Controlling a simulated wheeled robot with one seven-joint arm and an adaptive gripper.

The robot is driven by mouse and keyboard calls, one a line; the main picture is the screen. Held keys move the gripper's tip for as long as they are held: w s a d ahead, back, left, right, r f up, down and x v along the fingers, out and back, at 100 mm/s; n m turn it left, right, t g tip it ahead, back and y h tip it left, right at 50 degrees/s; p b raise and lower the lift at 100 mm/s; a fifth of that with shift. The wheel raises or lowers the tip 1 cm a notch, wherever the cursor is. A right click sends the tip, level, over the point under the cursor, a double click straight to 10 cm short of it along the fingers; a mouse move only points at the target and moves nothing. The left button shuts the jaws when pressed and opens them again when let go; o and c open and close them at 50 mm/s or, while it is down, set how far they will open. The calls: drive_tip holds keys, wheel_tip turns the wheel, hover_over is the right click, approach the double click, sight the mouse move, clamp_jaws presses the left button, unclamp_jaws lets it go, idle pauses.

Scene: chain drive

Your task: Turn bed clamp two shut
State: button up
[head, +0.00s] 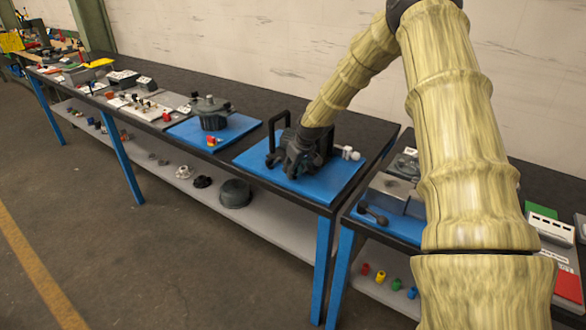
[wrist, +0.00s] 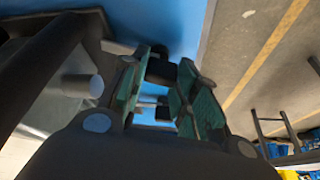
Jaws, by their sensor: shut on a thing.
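A dark fixture with upright black handles (head: 279,122) stands on a blue board on the bench in the head view. My gripper (head: 300,160) is low at its front side and hides much of it. In the wrist view my gripper (wrist: 163,98) has its green-padded fingers close together around a small black part (wrist: 161,71), which looks like a bed clamp's handle. The fingers partly hide this part. I cannot read which clamp it is, nor tell how far it is turned.
The blue board (head: 335,187) has bare room at its front. A small pale metal piece (head: 346,153) sticks out right of the fixture. A dark pot (head: 210,112) stands on another blue board to the left. A gap separates this bench from the right one.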

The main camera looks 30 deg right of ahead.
drive_tip(key=shift+d+n+y, duration=0.1)
drive_tip(key=shift+n+y, duration=0.6)
drive_tip(key=shift+n, duration=1.2)
drive_tip(key=shift+g, duration=0.3)
drive_tip(key=o, duration=1)
drive_tip(key=shift+s, duration=0.1)
drive_tip(key=shift+r, duration=0.15)
drive_tip(key=shift+v, duration=5.85)
